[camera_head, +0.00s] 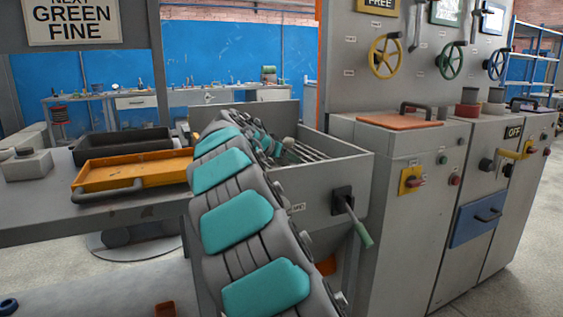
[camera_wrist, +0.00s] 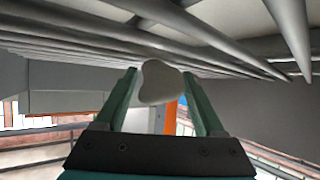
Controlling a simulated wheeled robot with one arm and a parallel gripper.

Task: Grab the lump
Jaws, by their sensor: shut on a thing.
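The lump (camera_wrist: 160,82) is a pale grey, rounded, uneven piece. In the wrist view it sits between the two teal fingers of my gripper (camera_wrist: 162,88), which is shut on it. In the head view my gripper (camera_head: 279,148) is inside the grey open bin, with the lump (camera_head: 288,143) at its fingertips. Metal bars (camera_head: 305,152) lie beside the lump in the bin. My arm hides much of the bin's left part. I cannot tell whether the lump touches the bars.
The grey bin (camera_head: 328,182) has a lever with a green grip (camera_head: 358,226) on its front. An orange tray (camera_head: 125,174) and a black tray (camera_head: 120,143) stand on the bench at left. Grey cabinets (camera_head: 395,220) with controls stand close at right.

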